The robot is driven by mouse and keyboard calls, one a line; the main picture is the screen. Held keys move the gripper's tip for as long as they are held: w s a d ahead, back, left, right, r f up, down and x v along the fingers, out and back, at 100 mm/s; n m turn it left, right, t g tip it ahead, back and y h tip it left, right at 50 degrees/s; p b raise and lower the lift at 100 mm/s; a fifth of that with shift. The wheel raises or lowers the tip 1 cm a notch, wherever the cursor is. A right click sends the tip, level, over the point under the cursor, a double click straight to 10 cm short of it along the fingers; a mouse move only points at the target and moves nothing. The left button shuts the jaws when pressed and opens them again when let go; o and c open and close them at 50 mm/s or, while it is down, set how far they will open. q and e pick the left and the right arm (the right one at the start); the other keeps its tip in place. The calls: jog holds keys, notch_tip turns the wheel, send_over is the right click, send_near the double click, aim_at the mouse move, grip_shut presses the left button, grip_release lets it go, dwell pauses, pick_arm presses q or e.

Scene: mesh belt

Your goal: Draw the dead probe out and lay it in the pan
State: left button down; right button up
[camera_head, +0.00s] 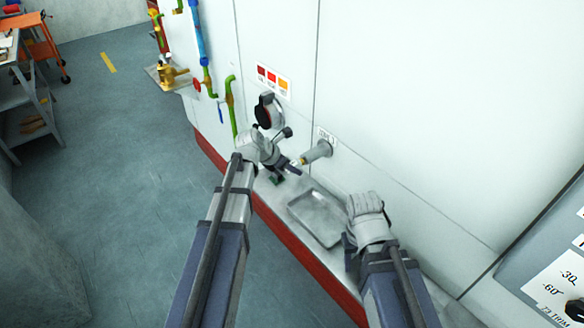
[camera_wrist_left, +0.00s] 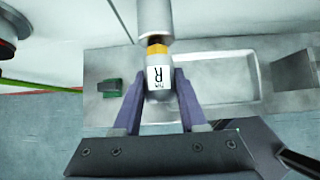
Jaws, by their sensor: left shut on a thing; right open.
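The probe (camera_wrist_left: 159,72) has a white body marked R and an orange band at its far end. That end meets the mouth of a grey tube (camera_wrist_left: 155,18) on the white wall; I cannot tell how much of it is inside. My left gripper (camera_wrist_left: 160,82) is shut on the white body, one finger on each side. In the head view the tube (camera_head: 318,151) sticks out of the wall above the ledge, with my left gripper (camera_head: 294,168) before it. The shallow grey pan (camera_head: 296,208) lies empty on the ledge. My right gripper (camera_head: 350,243) is open beside the pan, its fingers mostly hidden.
A small green block (camera_wrist_left: 110,87) is on the ledge left of the pan. A round black gauge-like fitting (camera_head: 267,111) and green and blue pipes (camera_head: 232,105) are on the wall to the left. A dial panel (camera_head: 555,285) stands at the right.

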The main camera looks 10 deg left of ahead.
dwell(0.3)
pick_arm(q)
jog(key=s+a, duration=0.7)
jog(key=s, duration=0.3)
jog(key=shift+a+f+b, duration=0.3)
pick_arm(e)
jog(key=shift+f, duration=0.3)
dwell(1.2)
pick_arm(q)
jog(key=shift+a, duration=0.1)
pick_arm(e)
jog(key=shift+s+a, duration=0.1)
